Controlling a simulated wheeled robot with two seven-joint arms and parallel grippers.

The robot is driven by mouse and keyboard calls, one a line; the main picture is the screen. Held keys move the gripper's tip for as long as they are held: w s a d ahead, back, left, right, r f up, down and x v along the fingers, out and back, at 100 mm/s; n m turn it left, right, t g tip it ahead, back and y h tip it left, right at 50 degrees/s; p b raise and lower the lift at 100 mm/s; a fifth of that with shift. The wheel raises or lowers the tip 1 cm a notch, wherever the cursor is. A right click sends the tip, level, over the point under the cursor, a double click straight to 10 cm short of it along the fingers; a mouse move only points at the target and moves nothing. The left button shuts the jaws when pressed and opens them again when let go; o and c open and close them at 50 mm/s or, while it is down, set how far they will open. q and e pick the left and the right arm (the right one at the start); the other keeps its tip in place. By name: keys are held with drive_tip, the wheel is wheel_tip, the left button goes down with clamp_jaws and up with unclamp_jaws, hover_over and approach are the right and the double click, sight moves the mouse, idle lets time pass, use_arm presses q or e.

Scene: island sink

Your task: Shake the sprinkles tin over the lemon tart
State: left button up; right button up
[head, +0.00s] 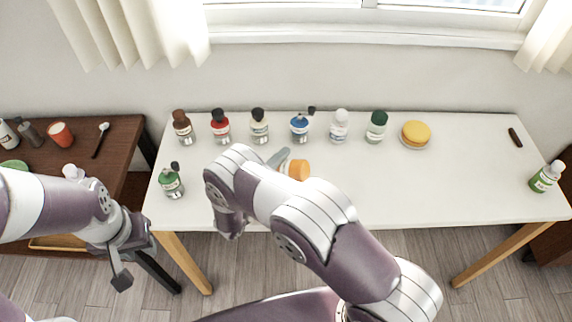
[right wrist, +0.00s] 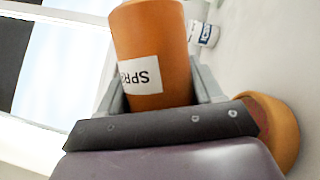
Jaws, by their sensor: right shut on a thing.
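My right gripper (right wrist: 155,95) is shut on an orange sprinkles tin (right wrist: 150,50) with a white label, whose letters read upside down in the right wrist view. In the head view the orange tin (head: 299,169) shows beside a grey finger, tilted well over, above the white table. A round tan and brown thing (right wrist: 283,128), perhaps the lemon tart, is partly hidden behind the gripper in the right wrist view.
A row of several small bottles (head: 260,127) lines the back of the white table (head: 460,180). A yellow round pastry (head: 416,133) is right of them. A green bottle (head: 172,183) stands front left, another (head: 545,177) far right. The table's right half is mostly clear.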

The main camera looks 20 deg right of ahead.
idle(0.4)
wheel_tip(320, 180, up, 3)
drive_tip(key=m+g+y+p, duration=0.1)
drive_tip(key=m+p, duration=0.1)
drive_tip(key=m, duration=0.1)
drive_tip(key=m+p, duration=0.2)
drive_tip(key=m, duration=0.1)
drive_tip(key=shift+f+g+y, duration=0.15)
drive_tip(key=shift+g+y, duration=0.25)
drive_tip(key=m+y+p, duration=0.1)
drive_tip(key=m, duration=0.1)
drive_tip(key=r+m+y+p, duration=0.1)
drive_tip(key=m+p, duration=0.1)
drive_tip(key=m+y+p, duration=0.1)
drive_tip(key=m, duration=0.1)
drive_tip(key=shift+s+r, duration=0.1)
drive_tip(key=shift+r, duration=0.2)
drive_tip(key=shift+r+m+t+y+p, duration=0.15)
drive_tip(key=shift+m+t+y+p, duration=0.25)
drive_tip(key=shift+m+y+p, duration=0.45)
drive_tip(key=shift+m+y, duration=0.35)
drive_tip(key=shift+m, duration=0.6)
drive_tip(key=shift+r+m+t+y+b, duration=0.2)
drive_tip(key=shift+m+t+y+b, duration=0.15)
drive_tip(key=shift+m+t+y, duration=0.55)
drive_tip(key=shift+h, duration=0.3)
